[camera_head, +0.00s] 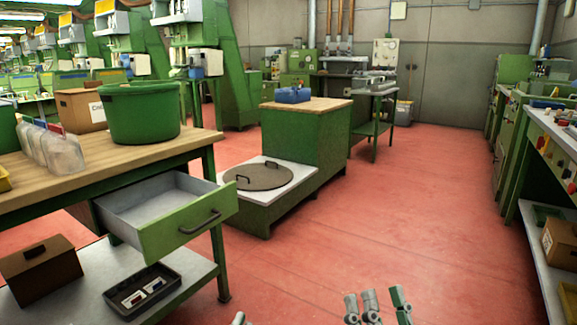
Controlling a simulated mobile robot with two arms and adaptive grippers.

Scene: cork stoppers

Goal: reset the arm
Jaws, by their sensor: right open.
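My right gripper (376,305) shows at the bottom edge, right of centre, with its grey and green fingers pointing up. It is open, with nothing seen between the fingers, and it is over the red floor, apart from the furniture. A small grey tip (239,319) at the bottom edge, left of centre, seems to be part of my left gripper. The rest of it is out of frame, and I cannot tell its state.
A workbench (190,149) stands at the left, with its drawer (180,213) pulled open. A green bin (138,115) stands on it. A low green cabinet (300,140) is mid-view. Shelves (545,262) line the right. The red floor (400,210) between is clear.

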